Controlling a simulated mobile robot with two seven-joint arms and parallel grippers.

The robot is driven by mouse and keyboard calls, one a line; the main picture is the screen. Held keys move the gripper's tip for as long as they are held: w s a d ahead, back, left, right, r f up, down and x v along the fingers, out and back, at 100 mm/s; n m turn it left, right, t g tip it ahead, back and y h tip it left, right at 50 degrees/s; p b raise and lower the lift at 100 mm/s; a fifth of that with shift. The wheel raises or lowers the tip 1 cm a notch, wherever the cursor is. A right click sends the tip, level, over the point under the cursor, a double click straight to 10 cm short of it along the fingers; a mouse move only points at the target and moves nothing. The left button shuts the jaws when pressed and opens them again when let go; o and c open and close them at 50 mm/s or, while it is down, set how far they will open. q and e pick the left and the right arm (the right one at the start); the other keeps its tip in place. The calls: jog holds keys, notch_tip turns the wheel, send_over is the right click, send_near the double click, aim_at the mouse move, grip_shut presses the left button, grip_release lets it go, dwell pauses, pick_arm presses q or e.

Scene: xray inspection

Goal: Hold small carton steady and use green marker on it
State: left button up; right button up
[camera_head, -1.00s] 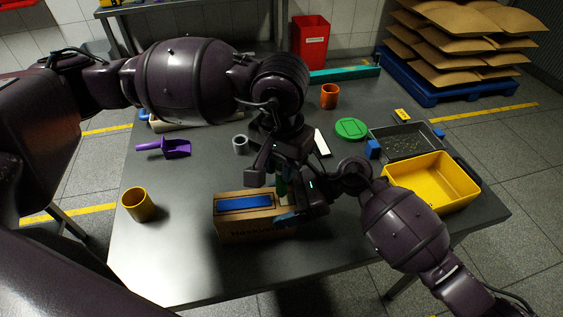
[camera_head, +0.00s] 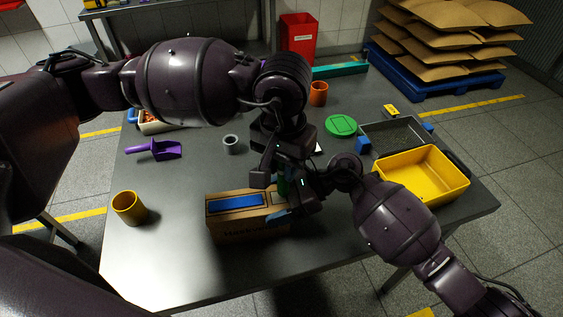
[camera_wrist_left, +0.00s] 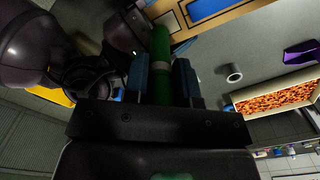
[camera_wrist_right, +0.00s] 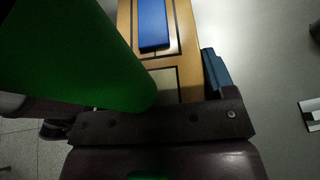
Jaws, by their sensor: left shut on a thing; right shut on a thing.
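The small carton (camera_head: 222,229) is a brown box with a blue strip on top and dark print on its front, upright near the table's front edge. My right gripper (camera_head: 281,211) is shut on its right end; one blue finger shows beside the carton (camera_wrist_right: 186,50) in the right wrist view. My left gripper (camera_wrist_left: 162,78) is shut on the green marker (camera_wrist_left: 161,45), above the carton's right end. The marker looms large in the right wrist view (camera_wrist_right: 75,55). In the head view the grippers mostly hide it, and I cannot tell whether its tip touches the carton.
On the grey table (camera_head: 160,270) stand a yellow cup (camera_head: 129,208), a purple scoop (camera_head: 160,150), a grey ring (camera_head: 230,144), an orange cup (camera_head: 318,94), a green lid (camera_head: 341,126), a grey tray (camera_head: 395,131) and a yellow bin (camera_head: 423,190). The front left is clear.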

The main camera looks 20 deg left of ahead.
dwell(0.5)
pick_arm(q)
jog(key=shift+r, duration=3.45)
pick_arm(e)
jog(key=o, duration=1.1)
jog(key=v, duration=1.2)
